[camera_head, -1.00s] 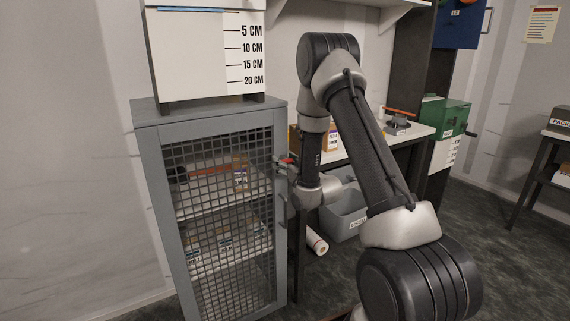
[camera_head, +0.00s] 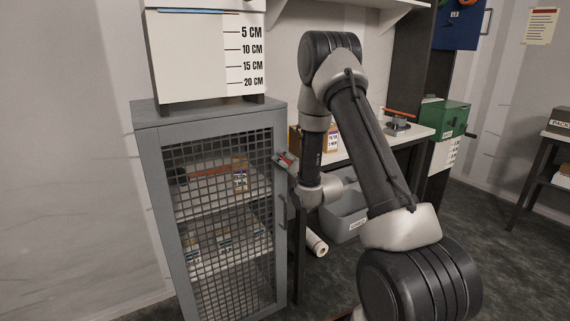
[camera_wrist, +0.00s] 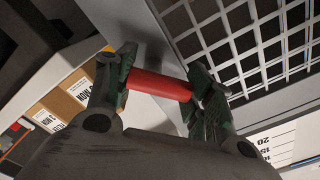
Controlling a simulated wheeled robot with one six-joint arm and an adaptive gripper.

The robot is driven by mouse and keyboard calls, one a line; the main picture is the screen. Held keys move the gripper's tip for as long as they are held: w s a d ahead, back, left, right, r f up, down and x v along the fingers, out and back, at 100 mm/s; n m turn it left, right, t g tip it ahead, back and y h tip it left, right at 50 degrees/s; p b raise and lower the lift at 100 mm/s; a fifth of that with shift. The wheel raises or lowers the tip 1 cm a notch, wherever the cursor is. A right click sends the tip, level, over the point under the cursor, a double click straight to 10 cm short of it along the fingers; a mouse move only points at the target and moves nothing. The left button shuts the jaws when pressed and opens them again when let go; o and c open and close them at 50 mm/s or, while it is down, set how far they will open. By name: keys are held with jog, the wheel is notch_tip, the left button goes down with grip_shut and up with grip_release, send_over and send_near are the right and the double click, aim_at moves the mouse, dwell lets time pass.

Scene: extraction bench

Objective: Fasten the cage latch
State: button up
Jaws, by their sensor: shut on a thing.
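The grey cage (camera_head: 152,170) stands at the left in the head view, with its mesh door (camera_head: 222,205) closed against the frame as far as I can see. The latch has a red handle (camera_wrist: 160,85), which lies between my fingers in the wrist view. My gripper (camera_wrist: 162,88) is shut on this red handle. In the head view my gripper (camera_head: 284,162) is at the upper right edge of the cage door, tilted, and the handle there is small and mostly covered by the fingers. The latch's catch is hidden.
Boxes sit on shelves behind the mesh. A white board with a centimetre scale (camera_head: 245,50) stands on the cage. A grey bin (camera_head: 343,215) and a white roll (camera_head: 316,243) are right of the cage, below the bench (camera_head: 408,135). A green box (camera_head: 444,117) is on the bench.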

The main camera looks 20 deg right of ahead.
jog(key=m, duration=0.4)
jog(key=shift+d+r+m, duration=0.1)
jog(key=shift+d+m, duration=0.05)
jog(key=shift+m, duration=0.15)
jog(key=shift+d+m, duration=0.15)
jog(key=shift+m, duration=1.65)
jog(key=o, duration=1)
jog(key=shift+o, duration=0.2)
jog(key=s+d, duration=0.1)
jog(key=s, duration=0.6)
jog(key=shift+s, duration=0.15)
